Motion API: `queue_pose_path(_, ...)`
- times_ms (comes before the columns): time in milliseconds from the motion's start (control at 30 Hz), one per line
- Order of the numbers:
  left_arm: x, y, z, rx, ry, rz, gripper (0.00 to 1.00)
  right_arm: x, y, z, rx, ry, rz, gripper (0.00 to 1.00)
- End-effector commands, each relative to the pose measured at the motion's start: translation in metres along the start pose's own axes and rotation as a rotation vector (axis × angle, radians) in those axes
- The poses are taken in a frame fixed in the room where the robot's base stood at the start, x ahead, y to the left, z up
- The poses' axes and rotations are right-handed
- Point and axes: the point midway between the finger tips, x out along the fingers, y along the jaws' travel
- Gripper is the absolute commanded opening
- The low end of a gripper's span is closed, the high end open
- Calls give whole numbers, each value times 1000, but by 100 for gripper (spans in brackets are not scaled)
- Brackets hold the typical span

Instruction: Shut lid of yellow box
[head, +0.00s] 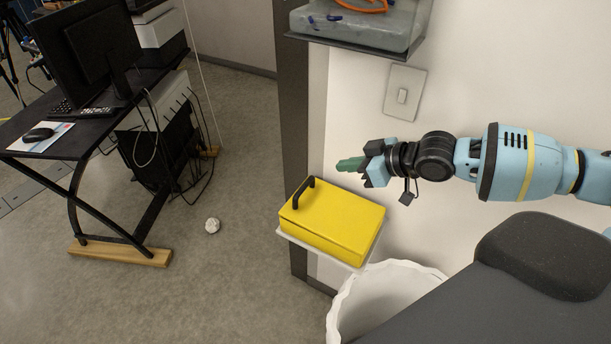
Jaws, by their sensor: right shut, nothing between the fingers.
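The yellow box (332,222) sits on a small white shelf (352,267) by the wall, right of the picture's middle. Its lid appears to lie flat over the top, with no gap that I can make out. A black handle (303,193) stands up at the lid's left end. My right gripper (350,164) comes in from the right, with green fingertips pointing left. It is shut and empty, above the box's back edge and apart from the box. My left gripper is out of view.
A white bin (375,303) stands below the box.

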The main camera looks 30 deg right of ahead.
Motion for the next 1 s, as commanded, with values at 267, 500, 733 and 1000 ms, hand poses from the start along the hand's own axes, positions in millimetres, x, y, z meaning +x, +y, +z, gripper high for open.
queue_pose_path(267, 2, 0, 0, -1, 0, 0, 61, -3, -2, 7, 0, -19, -4, 0)
queue_pose_path(500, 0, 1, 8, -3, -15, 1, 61, 20, -3, 7, 1, -18, -5, 0)
queue_pose_path(733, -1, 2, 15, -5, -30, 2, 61, 61, -3, 8, 1, -17, -5, 0)
queue_pose_path(1000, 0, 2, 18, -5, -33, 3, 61, 105, -2, 17, 1, -22, -3, 0)
